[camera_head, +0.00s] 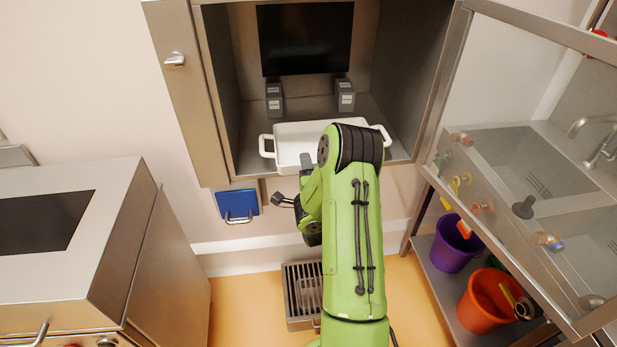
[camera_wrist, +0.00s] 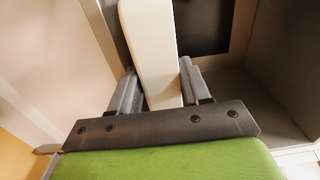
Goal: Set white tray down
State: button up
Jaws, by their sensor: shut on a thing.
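The white tray (camera_head: 293,146) has a handle at each end and is at the front of the open steel cabinet, over its floor. In the head view I cannot tell whether it rests on that floor or hangs just above it. My gripper (camera_head: 306,163) is at the tray's near side, partly hidden by my green arm. In the wrist view the tray's wall (camera_wrist: 150,55) stands between the two grey fingers of my gripper (camera_wrist: 157,88), which are shut on it. The tray's near right part is hidden behind my arm.
Two grey blocks (camera_head: 274,101) (camera_head: 345,95) stand behind the tray, under a black panel (camera_head: 306,38). The glass door (camera_head: 520,110) is swung open to the right, before a sink. A blue box (camera_head: 238,203) hangs below the cabinet. Purple (camera_head: 453,247) and orange (camera_head: 484,300) buckets stand at right.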

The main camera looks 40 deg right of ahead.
jog(key=shift+f, duration=1.35)
jog(key=shift+f+b, duration=0.2)
jog(key=shift+b, duration=0.1)
jog(key=o, duration=1.2)
jog(key=shift+o, duration=0.2)
jog(key=shift+r, duration=0.1)
